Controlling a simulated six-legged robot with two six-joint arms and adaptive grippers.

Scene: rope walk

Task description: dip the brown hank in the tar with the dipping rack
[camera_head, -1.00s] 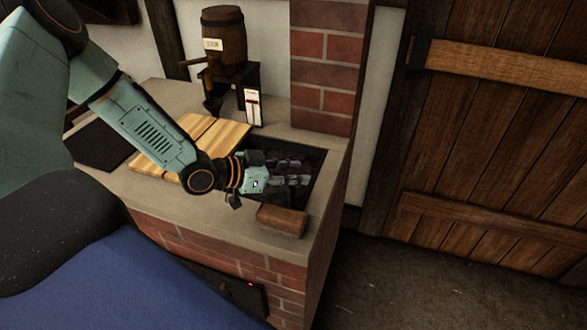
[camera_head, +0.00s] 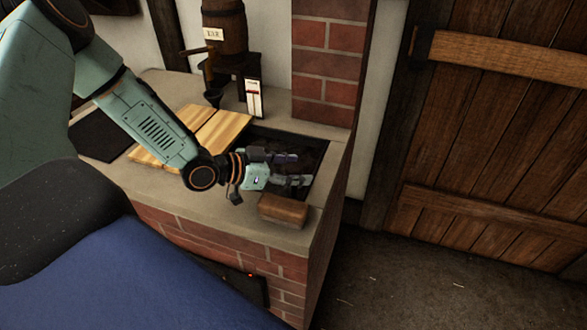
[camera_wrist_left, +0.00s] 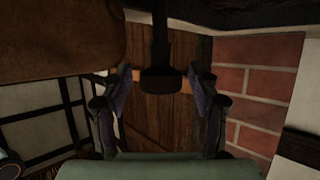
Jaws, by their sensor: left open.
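My left gripper (camera_head: 292,168) is open over the dark tar recess (camera_head: 318,178) in the brick counter. In the left wrist view its two fingers (camera_wrist_left: 160,105) stand apart. A dark bar with a wider block at its end (camera_wrist_left: 160,78) comes in from the top of that view, between the fingers and not visibly gripped. It looks like the handle of the dipping rack, but I cannot be sure. The rest of the rack is hidden or too dark to tell. I cannot make out the brown hank. My right gripper is not in view.
A brown block (camera_head: 284,211) lies on the counter's front rim by the recess; a large brown shape (camera_wrist_left: 60,40) fills the wrist view's top left. Wooden boards (camera_head: 215,130) lie left of the recess. A tar barrel (camera_head: 224,45) and a small gauge card (camera_head: 254,98) stand behind.

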